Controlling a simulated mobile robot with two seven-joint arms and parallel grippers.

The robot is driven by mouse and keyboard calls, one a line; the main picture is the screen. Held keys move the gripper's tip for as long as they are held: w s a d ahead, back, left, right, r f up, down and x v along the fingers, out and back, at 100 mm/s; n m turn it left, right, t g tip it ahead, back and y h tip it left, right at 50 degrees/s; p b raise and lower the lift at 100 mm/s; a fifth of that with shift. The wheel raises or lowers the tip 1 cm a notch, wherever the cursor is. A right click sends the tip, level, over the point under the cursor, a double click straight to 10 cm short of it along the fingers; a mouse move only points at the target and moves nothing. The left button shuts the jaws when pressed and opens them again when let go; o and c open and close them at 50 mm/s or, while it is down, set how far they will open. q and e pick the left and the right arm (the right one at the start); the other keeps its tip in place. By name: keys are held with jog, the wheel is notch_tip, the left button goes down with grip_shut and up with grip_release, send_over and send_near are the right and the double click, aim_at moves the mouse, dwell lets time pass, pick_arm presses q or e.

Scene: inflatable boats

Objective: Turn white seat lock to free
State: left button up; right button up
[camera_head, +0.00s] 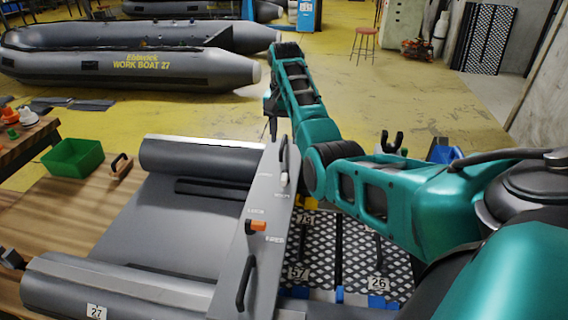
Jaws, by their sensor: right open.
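The white seat lock (284,180) is a small white knob on the grey seat board (232,290), near its far end, with small blurred lettering beside it. I cannot tell its setting. An orange lock (257,226) sits nearer on the same board. Black handles are at the board's far end (283,152) and near end (245,284). My right gripper (272,122) hangs above and beyond the far end of the board, open and apart from the white lock. Its fingers look small and dark. My left gripper is not in view.
The board spans a grey boat model with a far tube (200,157) and near tube (130,290) on a wooden bench. A green bin (72,158) and a brush (121,168) lie left. Patterned panels (375,262) lie right. A large grey boat (130,55) stands behind.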

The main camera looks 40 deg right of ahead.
aim_at(284, 174)
notch_tip(284, 174, down, 13)
jog(key=shift+r+b, duration=0.1)
jog(key=shift+b, duration=0.5)
jog(key=shift+c, duration=0.4)
grip_shut()
